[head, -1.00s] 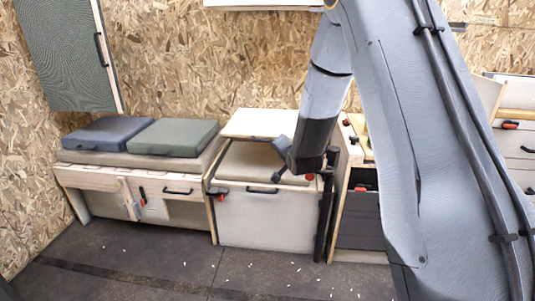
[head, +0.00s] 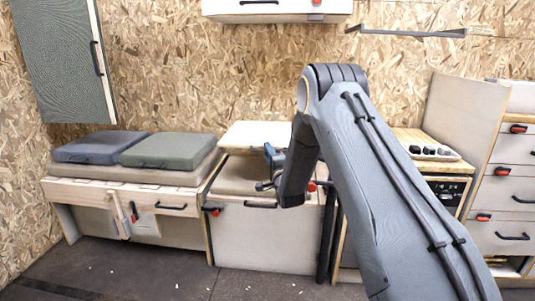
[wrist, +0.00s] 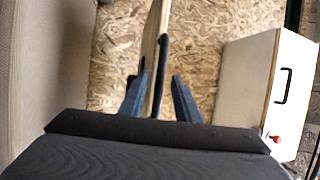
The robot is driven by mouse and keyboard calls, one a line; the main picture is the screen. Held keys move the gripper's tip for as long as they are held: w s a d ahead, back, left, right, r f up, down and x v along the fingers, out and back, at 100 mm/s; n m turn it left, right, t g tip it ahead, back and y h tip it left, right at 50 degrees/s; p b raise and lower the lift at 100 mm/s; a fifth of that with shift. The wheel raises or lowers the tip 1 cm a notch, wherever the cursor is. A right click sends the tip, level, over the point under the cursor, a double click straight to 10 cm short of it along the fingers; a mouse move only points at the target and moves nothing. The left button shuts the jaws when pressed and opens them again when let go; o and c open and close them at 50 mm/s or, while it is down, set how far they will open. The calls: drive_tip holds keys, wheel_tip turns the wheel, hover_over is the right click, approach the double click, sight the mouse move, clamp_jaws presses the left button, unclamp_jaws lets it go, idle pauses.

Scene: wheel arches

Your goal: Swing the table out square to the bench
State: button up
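The table is a pale wooden board (head: 252,133), lying flat above the right-hand bench seat in the head view. In the wrist view its edge (wrist: 154,42) stands upright in the picture, with a dark part along its right side. My gripper (head: 269,168) is at the board's front right edge. In the wrist view the gripper (wrist: 160,98) has its two blue fingers apart, with the board's edge between them. The left finger is close to the board and a gap shows before the right one. Contact is unclear. The bench (head: 130,205) carries two cushions on its left part.
A dark post (head: 326,235) with a red knob (head: 311,187) stands right of the seat box. A kitchen unit with a stove (head: 434,152) and drawers (head: 508,200) is at the right. An overhead cabinet (head: 277,10) hangs above. The floor in front is clear.

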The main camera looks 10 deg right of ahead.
drive_tip(key=shift+w+r, duration=0.1)
drive_tip(key=shift+w, duration=0.55)
drive_tip(key=c, duration=0.6)
drive_tip(key=shift+a+r, duration=0.1)
clamp_jaws()
